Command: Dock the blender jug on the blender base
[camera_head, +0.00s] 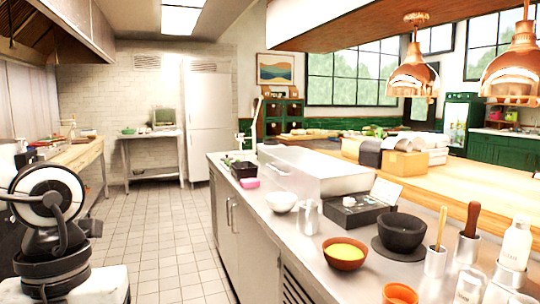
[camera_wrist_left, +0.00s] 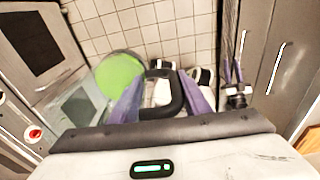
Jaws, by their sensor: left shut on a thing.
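The blender jug (camera_wrist_left: 119,74) shows in the left wrist view as a clear, blurred body with a round green area and a black handle (camera_wrist_left: 163,73). My left gripper (camera_wrist_left: 160,98) is shut on the handle, with one purple finger on each side of it. The jug is over the tiled floor in that view. My right gripper (camera_wrist_left: 233,72) appears small at the right, with its purple fingers close together; whether they are shut is unclear. Neither gripper shows in the head view, only dark and white links of my arm at the left. I cannot make out the blender base in either view.
In the head view, a steel counter (camera_head: 262,233) holds a white bowl (camera_head: 281,201), an orange bowl (camera_head: 345,253), a black mortar (camera_head: 401,231) and bottles. The tiled aisle (camera_head: 160,225) is clear. A red button (camera_wrist_left: 35,133) sits at the left in the wrist view.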

